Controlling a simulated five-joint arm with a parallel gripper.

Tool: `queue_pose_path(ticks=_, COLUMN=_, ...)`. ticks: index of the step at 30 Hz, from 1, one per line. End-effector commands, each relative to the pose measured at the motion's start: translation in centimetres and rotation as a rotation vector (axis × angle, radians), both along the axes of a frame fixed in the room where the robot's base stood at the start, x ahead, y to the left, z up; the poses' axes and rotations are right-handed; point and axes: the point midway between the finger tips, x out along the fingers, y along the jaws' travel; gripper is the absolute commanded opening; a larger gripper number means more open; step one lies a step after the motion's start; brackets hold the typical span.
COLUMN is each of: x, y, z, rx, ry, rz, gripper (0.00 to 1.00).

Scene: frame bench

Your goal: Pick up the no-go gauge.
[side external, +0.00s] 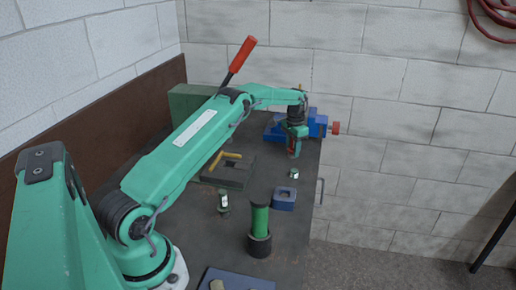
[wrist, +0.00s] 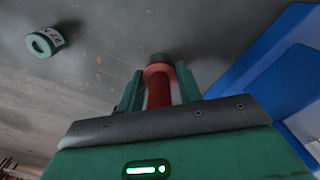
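The no-go gauge, a red handle (wrist: 158,90) with a wider red collar and a dark far end, lies between the two green fingers of my gripper (wrist: 159,76) in the wrist view. The fingers flank it closely on both sides. I cannot tell whether both of them press on it. In the side view my gripper (side external: 296,139) is low over the far right of the bench, in front of the blue vise, with a little red showing at its fingers. The gauge is mostly hidden there.
A blue vise (side external: 318,124) stands close behind my gripper. A green cylinder in a dark base (side external: 260,222), a blue block (side external: 284,199) and bolts or nuts stand nearer. A dark fixture (side external: 230,173) with a yellow handle is left. A green ring (wrist: 45,41) lies apart.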

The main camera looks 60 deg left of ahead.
Motion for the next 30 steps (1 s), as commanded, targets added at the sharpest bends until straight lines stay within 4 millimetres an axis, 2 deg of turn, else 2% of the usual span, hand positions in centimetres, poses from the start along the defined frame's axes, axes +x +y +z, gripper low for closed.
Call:
queue_pose_path(ticks=14, x=0.1, y=0.0, z=0.7, rx=0.001, ry=-0.002, rz=0.000, gripper=0.09)
queue_pose_path(ticks=25, x=0.1, y=0.0, z=4.4, rx=0.001, ry=-0.003, rz=0.000, gripper=0.09)
queue_pose_path(ticks=30, x=-0.1, y=-1.7, z=5.2, rx=0.001, ry=-0.002, rz=-0.002, gripper=0.09)
